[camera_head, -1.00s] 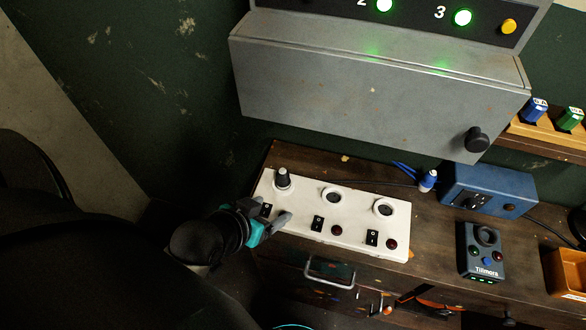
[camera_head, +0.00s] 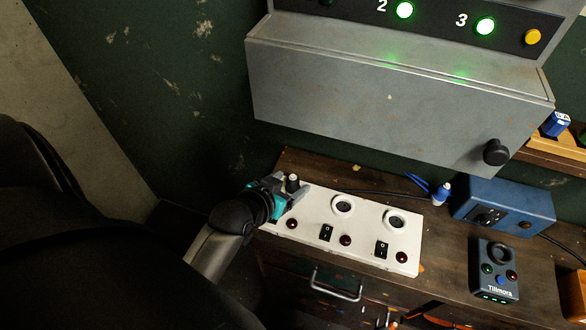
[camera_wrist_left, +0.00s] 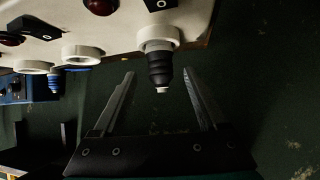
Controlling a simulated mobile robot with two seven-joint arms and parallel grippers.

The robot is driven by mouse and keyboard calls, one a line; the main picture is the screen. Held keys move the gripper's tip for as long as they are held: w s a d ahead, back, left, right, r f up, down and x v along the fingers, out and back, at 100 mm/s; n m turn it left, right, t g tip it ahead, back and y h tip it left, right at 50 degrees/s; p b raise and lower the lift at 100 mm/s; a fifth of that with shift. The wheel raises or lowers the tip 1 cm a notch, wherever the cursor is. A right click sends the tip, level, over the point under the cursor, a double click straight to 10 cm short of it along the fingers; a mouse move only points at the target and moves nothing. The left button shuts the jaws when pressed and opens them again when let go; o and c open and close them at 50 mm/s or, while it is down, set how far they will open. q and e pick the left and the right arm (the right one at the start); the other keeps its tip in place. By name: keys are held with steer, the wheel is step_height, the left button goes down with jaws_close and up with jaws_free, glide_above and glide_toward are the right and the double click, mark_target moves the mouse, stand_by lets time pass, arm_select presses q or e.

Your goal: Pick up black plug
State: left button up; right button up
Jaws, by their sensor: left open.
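The black plug (camera_head: 292,183) stands in the leftmost round socket of the white power strip (camera_head: 318,228) on the workbench. In the left wrist view the plug (camera_wrist_left: 160,72) sits in its white socket ring, with its pale tip pointing toward the gripper. My left gripper (camera_head: 292,190) is at the left end of the strip, partly hiding the plug. In the left wrist view the open gripper (camera_wrist_left: 158,82) has one finger on each side of the plug, with a visible gap on both sides. My right gripper is not in view.
A grey metal cabinet (camera_head: 390,100) hangs on the wall above the bench. A blue plug (camera_head: 441,194), a blue box (camera_head: 505,207) and a dark control box (camera_head: 496,270) sit to the right. The strip's other two sockets are empty.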

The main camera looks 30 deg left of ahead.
mark_target(298, 178)
arm_select(q)
steer(key=shift+b+x, duration=0.55)
steer(key=shift+x, duration=2.25)
steer(key=shift+s+f, duration=0.1)
steer(key=shift+f, duration=0.05)
jaws_close()
